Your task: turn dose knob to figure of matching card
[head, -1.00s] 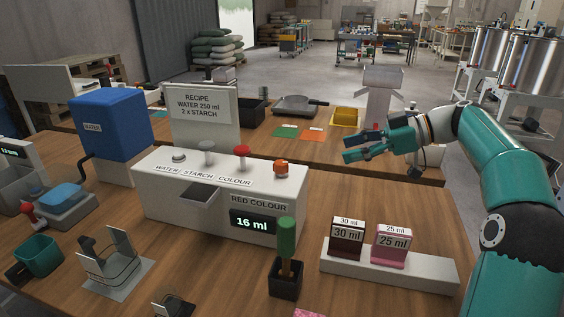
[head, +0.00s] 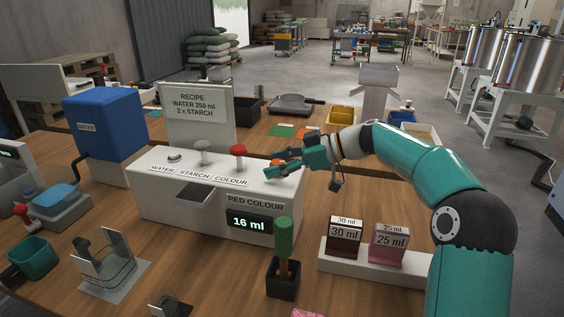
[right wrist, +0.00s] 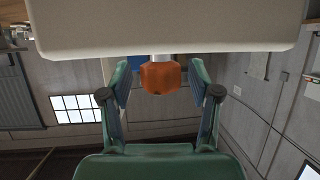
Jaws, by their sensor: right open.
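The orange dose knob (right wrist: 160,78) shows between the two fingers of my open right gripper (right wrist: 160,88) in the right wrist view; I see no clear contact. In the head view my right gripper (head: 272,164) is at the right end of the white dosing box (head: 165,206), largely hiding the knob. The display (head: 249,221) on the box front reads 16 ml, under RED COLOUR. A dark red card (head: 345,234) marked 30 ml and a pink card (head: 388,238) marked 25 ml stand on a white holder (head: 372,271). My left gripper is not in view.
A red-topped knob (head: 238,150) and a grey knob (head: 204,146) stand on the box, left of my gripper. A green-handled tool (head: 285,238) stands in a black holder in front. A recipe board (head: 198,104) and blue water tank (head: 103,126) stand behind and left.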

